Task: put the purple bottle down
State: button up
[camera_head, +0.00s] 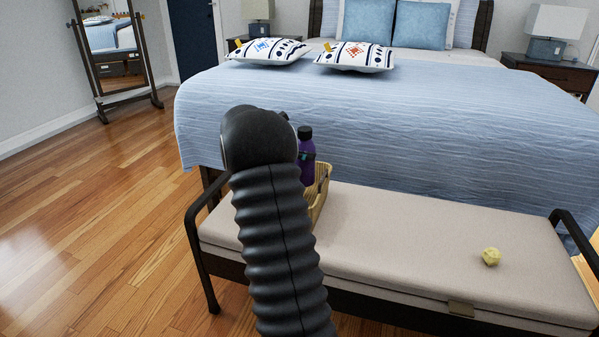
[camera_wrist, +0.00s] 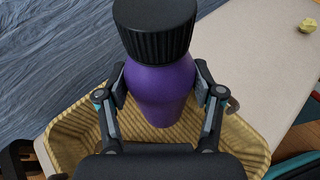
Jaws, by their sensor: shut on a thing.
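The purple bottle (camera_head: 307,160) with a black cap stands upright at the left end of the bench in the head view, partly hidden by my arm. In the wrist view the bottle (camera_wrist: 162,92) is between the two fingers of my gripper (camera_wrist: 162,98), which is shut on it. A yellow woven basket (camera_wrist: 245,148) lies below and around the bottle in the wrist view. The basket (camera_head: 319,195) also shows in the head view, mostly behind my arm. I cannot tell whether the bottle's base touches the basket floor.
The beige bench (camera_head: 420,245) has free room right of the basket. A small pale yellow lump (camera_head: 491,257) lies near its right end. The bed (camera_head: 400,120) with a blue cover stands behind the bench. Wooden floor (camera_head: 110,230) is clear at left.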

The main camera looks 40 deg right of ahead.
aim_at(307, 177)
jog(key=shift+f, duration=2.6)
jog(key=shift+f, duration=0.25)
jog(key=o, duration=1.4)
jog(key=shift+c, duration=0.2)
